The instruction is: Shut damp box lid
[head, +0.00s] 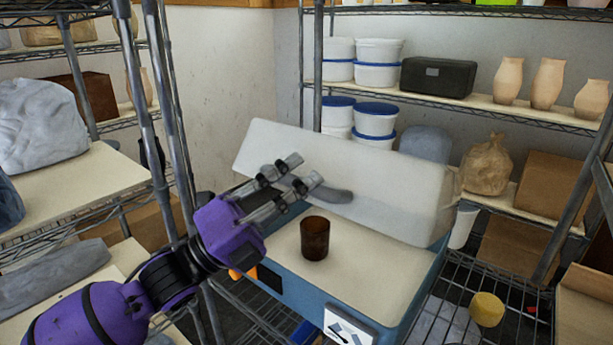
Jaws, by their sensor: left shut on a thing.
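The damp box has a blue base (290,291) with a pale flat surface inside. Its whitish lid (395,185) stands raised and tilted back along the far side. A grey curved handle (338,196) is on the lid's face. My left gripper (303,170) reaches in from the left and is shut on the handle, its fingers partly hiding it. A dark brown cup (315,239) stands upright on the pale surface inside the box, below the gripper. My right gripper is not in view.
Wire shelving with white tubs (378,63), a black case (438,76) and clay vases (548,83) stands behind. A shelf post (160,130) rises close to my left arm. A yellow round object (487,309) lies on the wire rack at right.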

